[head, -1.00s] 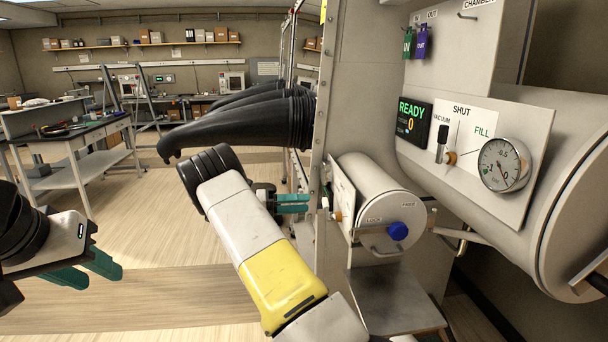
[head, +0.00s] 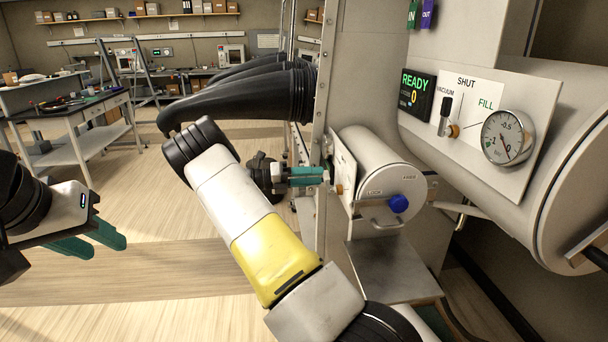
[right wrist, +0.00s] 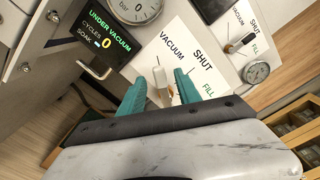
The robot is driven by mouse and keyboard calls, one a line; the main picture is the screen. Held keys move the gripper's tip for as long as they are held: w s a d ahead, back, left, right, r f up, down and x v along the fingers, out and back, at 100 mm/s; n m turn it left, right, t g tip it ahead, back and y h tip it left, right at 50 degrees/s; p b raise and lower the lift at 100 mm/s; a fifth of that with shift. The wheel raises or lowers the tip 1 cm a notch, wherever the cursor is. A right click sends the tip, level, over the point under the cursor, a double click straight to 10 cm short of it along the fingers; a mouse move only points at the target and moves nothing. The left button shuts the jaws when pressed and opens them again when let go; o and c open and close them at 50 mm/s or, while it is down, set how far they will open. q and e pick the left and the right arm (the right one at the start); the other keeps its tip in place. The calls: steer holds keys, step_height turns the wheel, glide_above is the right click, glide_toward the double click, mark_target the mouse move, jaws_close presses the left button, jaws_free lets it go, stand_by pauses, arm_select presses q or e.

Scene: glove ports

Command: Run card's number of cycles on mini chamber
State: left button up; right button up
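The mini chamber (head: 385,165) is a small white cylinder with a blue knob (head: 398,203) on its end door. In the right wrist view, its display (right wrist: 103,30) reads UNDER VACUUM, CYCLES 0, with a SOAK bar. Its gauge (right wrist: 135,8) is cut off at the top. Its valve lever (right wrist: 158,76) has a pale handle pointing toward VACUUM. My right gripper (right wrist: 160,82) has its fingers on either side of this handle, with gaps visible; it also shows at the panel in the head view (head: 318,176). My left gripper (head: 115,243) is open and empty, far left. No run card is legible.
The large chamber's panel at right has a READY display (head: 416,94), a valve lever (head: 446,118) and a gauge (head: 508,137). Black glove sleeves (head: 245,105) stick out above my right arm. A metal shelf (head: 393,270) sits below the mini chamber.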

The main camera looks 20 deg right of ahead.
mark_target(325, 176)
steer(key=shift+x, duration=1.9)
jaws_close()
